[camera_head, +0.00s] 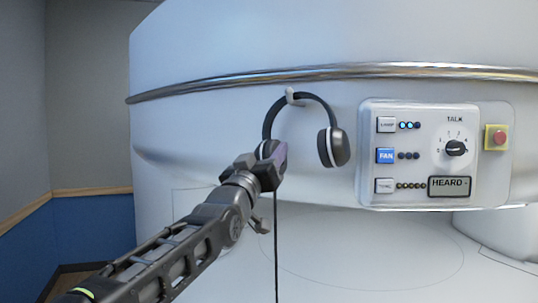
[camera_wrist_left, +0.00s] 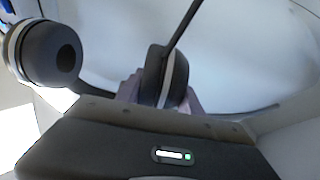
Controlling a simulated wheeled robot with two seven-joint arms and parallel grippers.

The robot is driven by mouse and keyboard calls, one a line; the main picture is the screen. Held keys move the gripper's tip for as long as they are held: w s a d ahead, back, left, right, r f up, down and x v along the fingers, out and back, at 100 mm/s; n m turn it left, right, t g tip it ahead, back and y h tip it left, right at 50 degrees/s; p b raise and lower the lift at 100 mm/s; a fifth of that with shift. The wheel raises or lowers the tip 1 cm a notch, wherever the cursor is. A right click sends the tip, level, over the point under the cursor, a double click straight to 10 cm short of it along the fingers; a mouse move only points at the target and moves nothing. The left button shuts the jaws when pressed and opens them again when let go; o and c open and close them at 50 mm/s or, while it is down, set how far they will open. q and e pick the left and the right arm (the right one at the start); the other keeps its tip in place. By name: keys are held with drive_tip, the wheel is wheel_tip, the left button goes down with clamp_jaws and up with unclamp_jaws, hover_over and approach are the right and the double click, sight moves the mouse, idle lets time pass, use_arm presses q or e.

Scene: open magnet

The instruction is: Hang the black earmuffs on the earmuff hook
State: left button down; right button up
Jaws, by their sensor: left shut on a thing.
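The black earmuffs (camera_head: 332,146) are upright against the white magnet housing, with the headband arching over the small pale hook (camera_head: 291,96). The band appears at the hook, but I cannot tell whether its weight rests there. My left gripper (camera_head: 270,160) is shut on the left ear cup, which it mostly hides in the head view. In the left wrist view the held ear cup (camera_wrist_left: 166,76) sits between the fingers, and the other ear cup (camera_wrist_left: 50,52) is at the upper left. A dark cord hangs down below the gripper. My right gripper is not in view.
A control panel (camera_head: 432,154) with buttons, a dial and a red knob (camera_head: 497,138) is to the right of the earmuffs. A metal rail (camera_head: 190,88) runs along the housing above. The housing's lower white surface is clear.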

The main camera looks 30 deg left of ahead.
use_arm(q)
drive_tip(key=c, duration=0.7)
unclamp_jaws()
